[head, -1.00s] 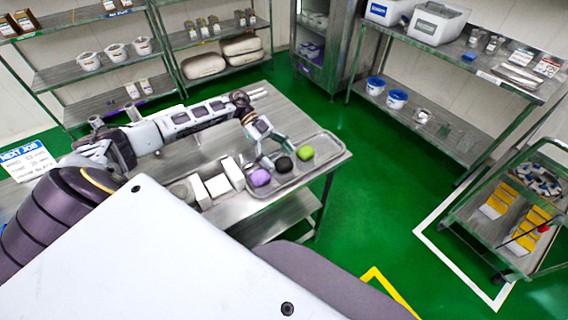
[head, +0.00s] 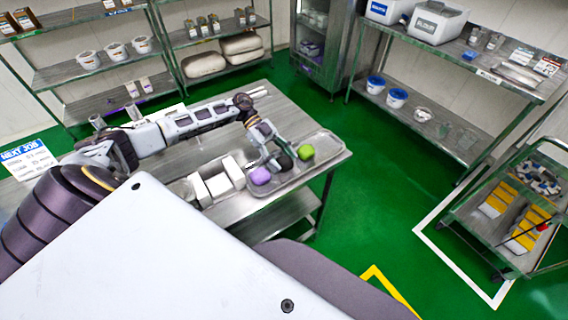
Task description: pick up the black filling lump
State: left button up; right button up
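The black filling lump (head: 284,162) sits on the metal tray (head: 325,163) on the steel table, between a purple lump (head: 260,176) on its left and a green lump (head: 305,152) on its right. My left gripper (head: 278,160) reaches down over the tray at the black lump. Its fingers are close around or against the lump and partly cover it. The fingers are too small to tell whether they have closed on it. The lump appears to rest on the tray.
A sign (head: 27,159) stands at the far left. Shelving (head: 110,58) lines the back wall, and a cart (head: 510,215) stands at right. The green floor right of the table is clear.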

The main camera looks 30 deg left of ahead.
aim_at(282, 158)
pick_arm(q)
jog(key=shift+f, duration=0.1)
jog(key=shift+c, duration=1.1)
jog(key=shift+r, duration=1.65)
jog(key=shift+w+a+r, duration=0.1)
jog(key=shift+w+a, duration=0.1)
jog(key=shift+a, duration=0.35)
jog(key=w+a+b, duration=0.1)
jog(key=a, duration=0.3)
jog(key=w+a+b, duration=0.1)
jog(key=a, duration=0.4)
jog(key=a+b, duration=0.1)
jog(key=a, duration=0.3)
jog(key=shift+w+a, duration=0.55)
jog(key=shift+a, duration=0.55)
jog(key=shift+a+b, duration=0.35)
jog(key=shift+a, duration=0.3)
pick_arm(e)
jog(key=shift+h, duration=0.3)
jog(key=d+f, duration=0.3)
jog(key=d, duration=0.1)
jog(key=shift+w+d+f, duration=0.1)
jog(key=shift+w+f, duration=0.15)
jog(key=shift+w, duration=0.1)
jog(key=shift+a, duration=0.2)
